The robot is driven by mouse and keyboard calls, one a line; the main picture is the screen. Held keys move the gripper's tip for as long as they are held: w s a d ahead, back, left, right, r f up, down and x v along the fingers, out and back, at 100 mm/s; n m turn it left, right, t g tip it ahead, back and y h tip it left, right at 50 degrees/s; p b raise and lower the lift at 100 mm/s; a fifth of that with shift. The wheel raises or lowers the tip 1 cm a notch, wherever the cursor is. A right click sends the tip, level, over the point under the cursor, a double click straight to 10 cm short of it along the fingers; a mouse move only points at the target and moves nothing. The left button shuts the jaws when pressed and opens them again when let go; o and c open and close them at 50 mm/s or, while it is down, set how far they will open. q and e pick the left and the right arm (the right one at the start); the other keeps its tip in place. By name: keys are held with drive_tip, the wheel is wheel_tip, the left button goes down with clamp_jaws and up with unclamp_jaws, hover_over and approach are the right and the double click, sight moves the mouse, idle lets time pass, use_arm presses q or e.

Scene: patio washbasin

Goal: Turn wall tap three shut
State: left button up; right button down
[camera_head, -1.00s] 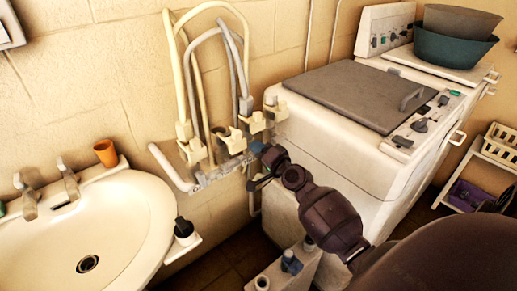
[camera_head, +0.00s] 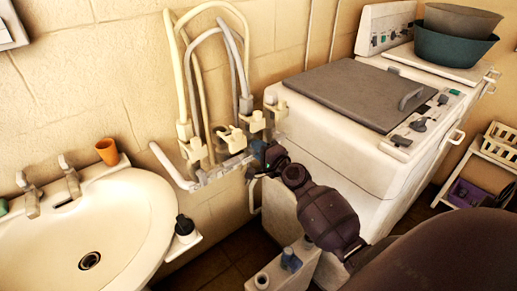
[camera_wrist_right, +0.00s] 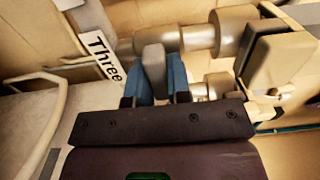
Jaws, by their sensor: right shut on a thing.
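A row of wall taps on a pale pipe (camera_head: 212,172) runs along the wall between the washbasin and the washing machine. In the right wrist view, a white label reading "Three" (camera_wrist_right: 103,55) hangs beside a metal tap body (camera_wrist_right: 190,38). My right gripper (camera_wrist_right: 155,80) has its blue fingers closed on the grey tap lever (camera_wrist_right: 154,62), one finger on each side. In the head view my right gripper (camera_head: 257,153) is at the right end of the pipe, partly hidden by my wrist. My left gripper is not in view.
The washing machine (camera_head: 330,150) stands close to the right of my gripper. Hoses (camera_head: 190,75) loop up above the taps. The washbasin (camera_head: 140,215) is at left with an orange cup (camera_head: 107,151) on its rim. A white crate rack (camera_head: 488,160) stands at far right.

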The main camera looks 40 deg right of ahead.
drive_tip(key=c, duration=1.1)
unclamp_jaws()
drive_tip(key=shift+o, duration=0.2)
drive_tip(key=s, duration=1)
drive_tip(key=shift+s+d+b, duration=0.35)
drive_tip(key=shift+d, duration=0.1)
drive_tip(key=s+a+f+n+g, duration=0.3)
drive_tip(key=s+a+f+n, duration=0.3)
drive_tip(key=s+f+n, duration=0.2)
drive_tip(key=s+a+f+n+g+h, duration=0.1)
drive_tip(key=s+a+f+n+g, duration=0.2)
drive_tip(key=s+f+n, duration=0.6)
drive_tip(key=s+a+n, duration=0.1)
drive_tip(key=s+a, duration=0.1)
drive_tip(key=shift+s+a+f+g, duration=0.2)
drive_tip(key=shift+a+f+g, duration=0.05)
drive_tip(key=shift+a+g, duration=0.15)
